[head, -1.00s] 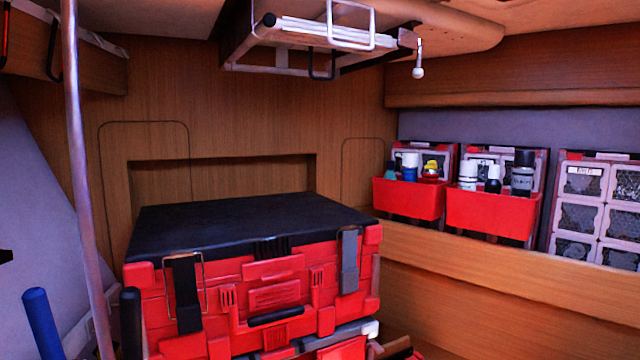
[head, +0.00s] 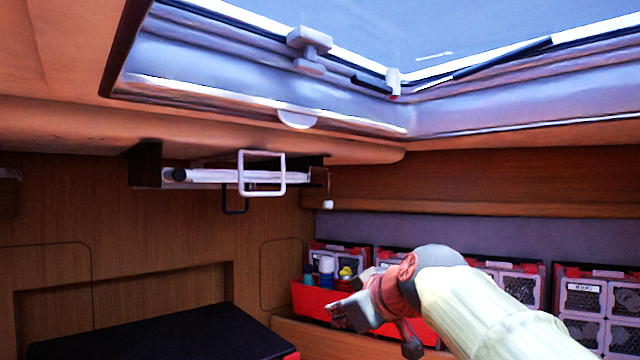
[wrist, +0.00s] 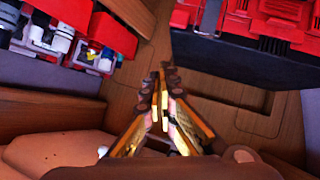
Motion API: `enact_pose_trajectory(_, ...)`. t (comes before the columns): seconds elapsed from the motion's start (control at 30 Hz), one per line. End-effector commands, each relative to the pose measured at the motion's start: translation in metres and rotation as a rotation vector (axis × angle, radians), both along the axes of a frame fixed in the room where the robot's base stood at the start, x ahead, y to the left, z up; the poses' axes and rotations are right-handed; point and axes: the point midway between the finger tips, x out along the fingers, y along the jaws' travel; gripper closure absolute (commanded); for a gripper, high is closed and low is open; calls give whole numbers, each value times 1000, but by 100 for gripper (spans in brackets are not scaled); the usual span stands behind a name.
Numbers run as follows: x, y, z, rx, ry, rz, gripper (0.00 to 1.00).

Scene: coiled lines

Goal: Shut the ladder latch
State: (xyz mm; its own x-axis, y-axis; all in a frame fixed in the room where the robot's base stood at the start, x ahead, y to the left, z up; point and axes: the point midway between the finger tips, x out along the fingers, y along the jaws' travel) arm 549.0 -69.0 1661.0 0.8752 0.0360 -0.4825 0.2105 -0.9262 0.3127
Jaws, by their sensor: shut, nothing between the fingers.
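The stowed ladder (head: 215,176) hangs under the wooden ceiling, left of centre in the head view. A white square loop (head: 262,173) stands upright at its front, with a black loop (head: 234,200) below and behind. A short hanging piece with a white knob (head: 328,204) is at its right end. I cannot tell for sure which of these parts is the latch. My gripper (head: 345,314) is below and to the right of the ladder, apart from it. Its fingers also show in the wrist view (wrist: 160,80), shut and empty. The ladder is not recognisable in the wrist view.
A large black-topped case (head: 190,335) is at lower left. Red bins with bottles (head: 325,298) stand on the right shelf, partly hidden behind my arm. An open-looking skylight frame (head: 290,118) is overhead. Free air lies between the ladder and the case.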

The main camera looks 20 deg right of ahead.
Motion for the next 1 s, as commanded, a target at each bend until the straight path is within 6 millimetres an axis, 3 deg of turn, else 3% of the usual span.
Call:
enact_pose_trajectory(0.03,12,-5,39,-73,-66,35,100)
enact_pose_trajectory(0.2,31,-7,135,-371,-271,147,100)
enact_pose_trajectory(0.3,30,-4,182,-557,-372,190,100)
enact_pose_trajectory(0.4,27,-3,209,-723,-431,218,100)
enact_pose_trajectory(0.6,27,-6,216,-941,-444,261,100)
enact_pose_trajectory(0.77,32,-5,216,-986,-441,275,100)
enact_pose_trajectory(1.0,69,-4,215,-985,-439,277,100)
